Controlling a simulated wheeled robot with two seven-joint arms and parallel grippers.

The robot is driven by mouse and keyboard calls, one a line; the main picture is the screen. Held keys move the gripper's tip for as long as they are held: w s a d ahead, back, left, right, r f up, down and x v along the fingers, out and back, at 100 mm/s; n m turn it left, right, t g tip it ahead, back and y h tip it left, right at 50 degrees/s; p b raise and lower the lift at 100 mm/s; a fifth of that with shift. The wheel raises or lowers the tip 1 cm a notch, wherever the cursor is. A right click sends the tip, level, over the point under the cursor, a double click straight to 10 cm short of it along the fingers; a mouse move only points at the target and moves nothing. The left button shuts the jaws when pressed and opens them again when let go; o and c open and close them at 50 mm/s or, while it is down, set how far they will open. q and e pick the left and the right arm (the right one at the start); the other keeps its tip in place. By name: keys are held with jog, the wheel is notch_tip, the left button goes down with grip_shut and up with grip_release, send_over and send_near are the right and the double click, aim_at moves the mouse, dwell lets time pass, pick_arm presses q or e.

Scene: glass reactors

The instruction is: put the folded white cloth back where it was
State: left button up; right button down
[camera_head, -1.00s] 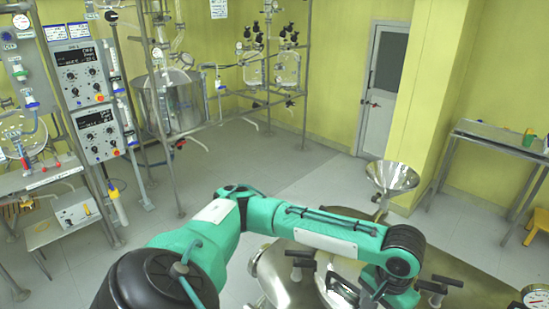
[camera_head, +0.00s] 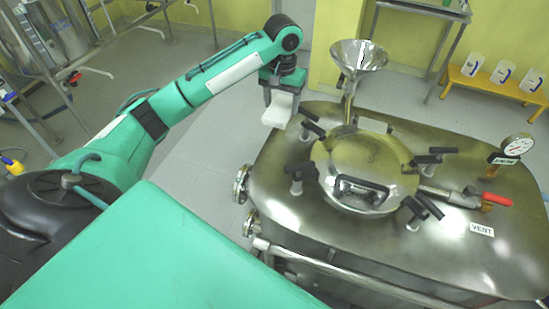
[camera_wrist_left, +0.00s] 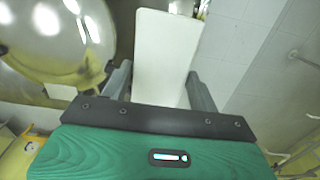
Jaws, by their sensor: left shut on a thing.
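The folded white cloth (camera_head: 277,111) is a flat pale block hanging below my left gripper (camera_head: 284,91) in the head view. It overlaps the far left edge of the steel reactor (camera_head: 275,190) in the picture; its height above that edge is hard to tell. In the left wrist view, the cloth (camera_wrist_left: 166,50) sticks out between the two grey fingers of the left gripper (camera_wrist_left: 160,88), which is shut on it. My right gripper is not in view.
The reactor top carries a round lid (camera_head: 360,165) with black clamp handles, a steel funnel (camera_head: 358,57), a pressure gauge (camera_head: 517,145) and a red-handled valve (camera_head: 495,199). A yellow bench (camera_head: 495,85) with white containers stands at back right. Grey floor is open left of the reactor.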

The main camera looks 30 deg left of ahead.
pick_arm(q)
jog(key=shift+w+a+f, duration=0.2)
jog(key=shift+w+a, duration=0.05)
jog(key=shift+a, duration=0.25)
jog(key=p, duration=0.3)
send_over(278, 155)
notch_tip(278, 155, down, 14)
jog(key=shift+f, duration=0.2)
jog(key=shift+a+f, duration=0.1)
jog(key=shift+f, duration=0.55)
notch_tip(278, 155, down, 4)
jog(key=shift+r, duration=0.25)
jog(key=shift+f, duration=0.15)
jog(key=shift+f, duration=0.15)
jog(key=o, duration=1)
